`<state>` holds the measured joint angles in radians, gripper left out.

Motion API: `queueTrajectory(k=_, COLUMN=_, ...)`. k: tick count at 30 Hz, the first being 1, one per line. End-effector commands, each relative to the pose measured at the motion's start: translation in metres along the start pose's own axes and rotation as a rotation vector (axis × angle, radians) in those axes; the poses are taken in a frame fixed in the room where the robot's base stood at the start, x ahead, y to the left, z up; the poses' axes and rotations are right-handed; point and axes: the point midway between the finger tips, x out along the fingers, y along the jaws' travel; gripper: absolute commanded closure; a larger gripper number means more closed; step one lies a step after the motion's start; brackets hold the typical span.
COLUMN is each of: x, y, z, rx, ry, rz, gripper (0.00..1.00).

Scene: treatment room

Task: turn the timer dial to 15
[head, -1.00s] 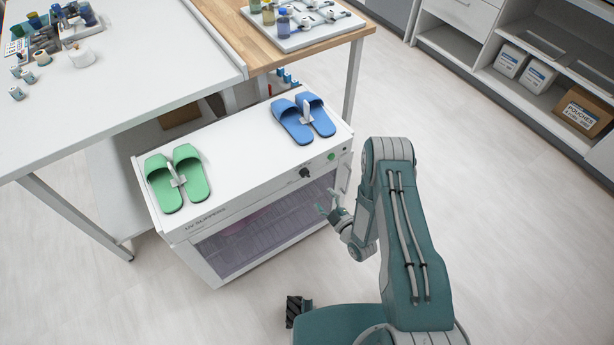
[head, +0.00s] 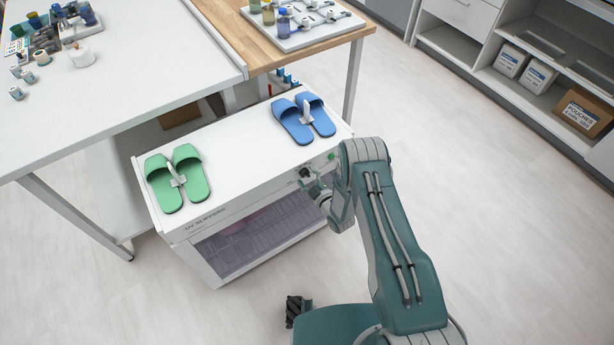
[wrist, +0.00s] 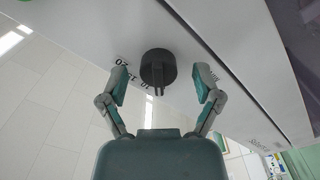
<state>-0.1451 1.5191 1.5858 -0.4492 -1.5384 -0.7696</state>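The timer dial is a round black knob (wrist: 158,68) on the white front panel of the UV slippers cabinet (head: 245,196). In the wrist view a ridge on the knob points down in the picture, toward my gripper. Printed numbers ring the knob; a 20 and a 10 read at its left, and the rest is small or partly covered. My gripper (wrist: 162,88) is open, one finger on each side of the knob with a gap to both. In the head view my gripper (head: 314,187) is in front of the panel by the dial (head: 305,172).
Green slippers (head: 178,182) and blue slippers (head: 303,120) lie on the cabinet top. A green button (head: 331,156) sits right of the dial. A clear window (head: 260,232) is below the panel. The floor to the right is clear.

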Motion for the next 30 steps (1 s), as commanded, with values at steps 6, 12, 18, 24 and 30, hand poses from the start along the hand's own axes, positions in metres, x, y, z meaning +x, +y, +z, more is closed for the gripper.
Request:
queueTrajectory(k=6, x=-0.0001, y=-0.0002, z=0.0000, rx=0.000, ry=0.000, rz=-0.001, gripper=1.00)
queueTrajectory(k=12, x=0.0000, y=-0.0008, z=0.0000, rx=0.002, ry=0.000, rz=-0.002, gripper=1.00)
queueTrajectory(k=18, x=0.0001, y=-0.0011, z=0.0001, rx=0.041, ry=0.000, rz=-0.003, gripper=1.00)
queueTrajectory(k=24, x=0.0002, y=-0.0014, z=0.0002, rx=0.151, ry=0.000, rz=-0.004, gripper=1.00)
queueTrajectory(k=30, x=0.0003, y=-0.0016, z=0.0003, rx=0.323, ry=-0.001, rz=-0.004, gripper=1.00)
